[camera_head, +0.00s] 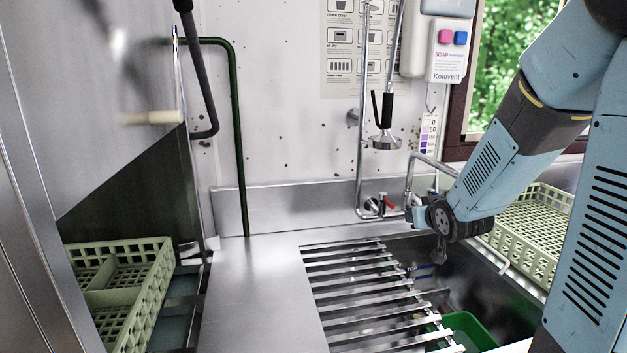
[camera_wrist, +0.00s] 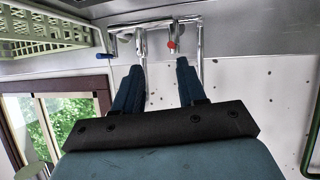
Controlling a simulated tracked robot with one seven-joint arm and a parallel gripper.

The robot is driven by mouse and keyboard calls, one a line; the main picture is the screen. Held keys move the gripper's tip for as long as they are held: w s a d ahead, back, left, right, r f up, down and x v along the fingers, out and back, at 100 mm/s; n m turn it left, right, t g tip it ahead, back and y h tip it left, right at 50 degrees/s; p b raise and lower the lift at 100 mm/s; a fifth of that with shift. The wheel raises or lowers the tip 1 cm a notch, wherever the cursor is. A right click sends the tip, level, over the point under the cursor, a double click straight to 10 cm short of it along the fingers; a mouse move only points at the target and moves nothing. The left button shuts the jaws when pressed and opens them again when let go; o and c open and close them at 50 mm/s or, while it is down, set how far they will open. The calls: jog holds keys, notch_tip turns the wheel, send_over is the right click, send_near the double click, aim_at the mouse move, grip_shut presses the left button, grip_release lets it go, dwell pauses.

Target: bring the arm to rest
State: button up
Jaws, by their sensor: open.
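My blue arm (camera_head: 510,150) comes in from the upper right in the head view and reaches over the sink. My gripper (camera_head: 420,216) is at its end, small and partly hidden by the wrist, in front of the tap pipes. In the wrist view my gripper (camera_wrist: 159,75) shows two dark blue fingers spread well apart. Nothing is between the fingers. The tap with its red handle (camera_wrist: 171,45) lies beyond the fingertips. I cannot tell how far the tap is from them.
A slatted rack (camera_head: 355,285) spans the sink, with a green tub (camera_head: 470,330) below. Pale green dish racks stand at the left (camera_head: 150,290) and right (camera_head: 535,225). A spray tap (camera_head: 383,142) hangs at the wall. The steel counter (camera_head: 255,300) is clear.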

jog(key=s+a+r+g, duration=0.1)
jog(key=s+r+g, duration=0.1)
jog(key=s, duration=0.7)
jog(key=s+a+r+m+g, duration=0.1)
jog(key=s+r, duration=0.3)
jog(key=s, duration=0.5)
jog(key=s+a+r+g, duration=0.1)
jog(key=s+r+g, duration=0.3)
jog(key=s, duration=0.5)
jog(key=shift+s+a, duration=0.15)
jog(key=shift+s, duration=0.25)
